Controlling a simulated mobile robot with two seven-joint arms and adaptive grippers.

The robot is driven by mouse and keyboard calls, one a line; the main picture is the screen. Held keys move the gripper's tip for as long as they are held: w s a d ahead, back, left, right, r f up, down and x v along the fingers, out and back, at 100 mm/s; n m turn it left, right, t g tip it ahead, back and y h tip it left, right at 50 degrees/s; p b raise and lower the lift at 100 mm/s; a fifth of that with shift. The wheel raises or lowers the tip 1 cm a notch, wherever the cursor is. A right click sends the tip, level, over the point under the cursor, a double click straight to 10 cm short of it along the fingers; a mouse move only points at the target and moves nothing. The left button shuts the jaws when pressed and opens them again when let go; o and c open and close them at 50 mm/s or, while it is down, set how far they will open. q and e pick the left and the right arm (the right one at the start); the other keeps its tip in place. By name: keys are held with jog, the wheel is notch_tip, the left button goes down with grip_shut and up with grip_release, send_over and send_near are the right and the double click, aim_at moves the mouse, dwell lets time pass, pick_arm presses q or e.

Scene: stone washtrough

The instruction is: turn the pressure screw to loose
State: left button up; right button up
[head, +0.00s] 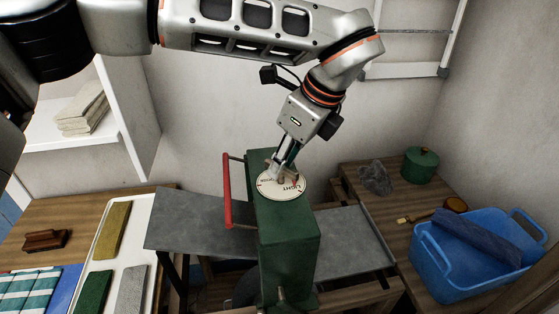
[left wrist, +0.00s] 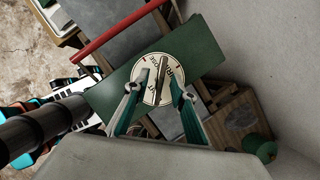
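The pressure screw has a pale round dial (head: 282,186) with printed words on top of a green box-shaped press head (head: 288,228); "LIGHT" is readable in the head view. In the left wrist view the dial (left wrist: 150,72) shows with the screw's narrow bar handle (left wrist: 160,82) across it. My left gripper (head: 281,168) points down at the dial. In the left wrist view its two teal fingers (left wrist: 157,94) stand apart, one on each side of the bar, with gaps visible; the gripper looks open. The fingers hide part of the dial in the head view. My right gripper is not in view.
A red handle (head: 227,192) stands at the press's left side. Grey boards (head: 200,219) extend left and right. A blue basket (head: 440,275), green pot (head: 419,165) and brush are on the right; a white tray (head: 136,222) with coloured bars is on the left.

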pick_arm(q)
grip_shut()
